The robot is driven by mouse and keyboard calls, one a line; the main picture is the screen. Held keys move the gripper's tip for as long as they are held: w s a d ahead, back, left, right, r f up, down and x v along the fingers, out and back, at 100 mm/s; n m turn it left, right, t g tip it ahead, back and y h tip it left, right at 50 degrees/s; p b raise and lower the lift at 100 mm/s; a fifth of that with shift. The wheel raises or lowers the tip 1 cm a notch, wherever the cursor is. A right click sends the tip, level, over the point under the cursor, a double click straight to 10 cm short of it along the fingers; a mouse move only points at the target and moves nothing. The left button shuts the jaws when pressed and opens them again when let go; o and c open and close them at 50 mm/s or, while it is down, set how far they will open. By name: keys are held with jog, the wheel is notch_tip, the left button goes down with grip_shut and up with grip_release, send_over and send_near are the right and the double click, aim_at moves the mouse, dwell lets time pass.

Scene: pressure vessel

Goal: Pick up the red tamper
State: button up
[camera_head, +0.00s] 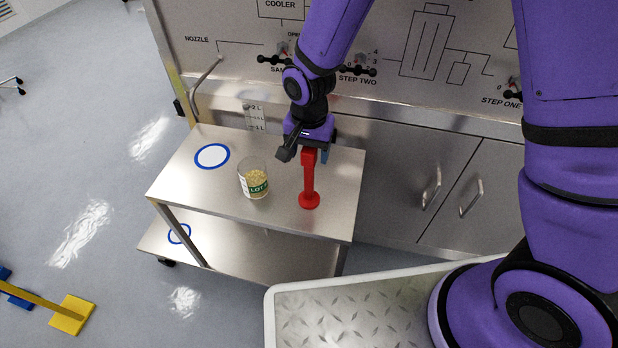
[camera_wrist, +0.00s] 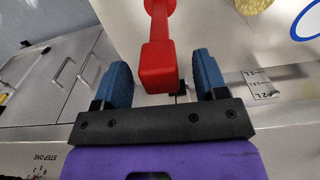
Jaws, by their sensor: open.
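The red tamper (camera_head: 309,184) stands upright on the metal cart's top shelf (camera_head: 215,190), its round base down and its block-shaped top up. My gripper (camera_head: 308,156) is at the tamper's top end. In the wrist view, the blue fingers of my gripper (camera_wrist: 163,78) are open, one on each side of the tamper's red top (camera_wrist: 157,66), with gaps visible on both sides. The tamper's lower part runs out of the top of the wrist view.
A clear LOT container (camera_head: 254,178) with pale contents stands left of the tamper. A blue ring (camera_head: 212,156) marks the shelf farther left.

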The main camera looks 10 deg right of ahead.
jog(key=shift+f, duration=1.15)
jog(key=shift+c, duration=0.5)
grip_shut()
jog(key=shift+r, duration=0.15)
